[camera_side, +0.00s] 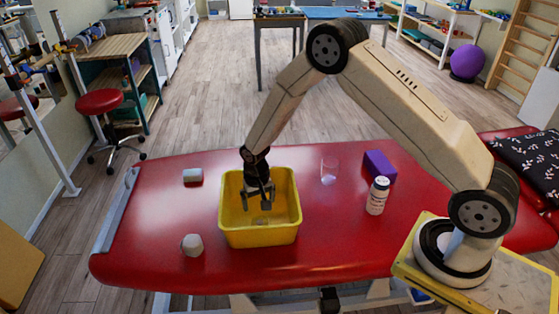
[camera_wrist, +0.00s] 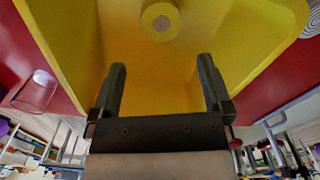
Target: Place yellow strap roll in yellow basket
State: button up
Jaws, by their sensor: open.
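The yellow basket (camera_side: 230,237) stands on the red treatment table, left of its middle in the side view. In the wrist view the basket (camera_wrist: 255,45) fills most of the upper picture. The yellow strap roll (camera_wrist: 148,14) lies inside the basket, its pale round core facing the camera and its top cut by the frame edge. In the side view the roll is hard to tell from the basket's yellow interior. My gripper (camera_side: 259,203) points down into the basket opening. Its two fingers are apart with nothing between them in the wrist view (camera_wrist: 161,65), and the roll lies beyond the tips.
On the red table (camera_side: 150,225) are a clear glass (camera_side: 329,170), a white bottle (camera_side: 377,196) and a purple block (camera_side: 380,165) to the basket's right. A small grey-topped block (camera_side: 193,175) and a whitish faceted object (camera_side: 191,245) are to its left. The table's left end is mostly clear.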

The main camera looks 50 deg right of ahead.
jog(key=shift+r, duration=0.95)
jog(key=s+r+n+t, duration=0.2)
jog(key=s+r+n, duration=0.3)
jog(key=s+r, duration=1)
jog(key=s, duration=0.3)
jog(key=shift+s+r, duration=0.2)
jog(key=shift+r, duration=0.1)
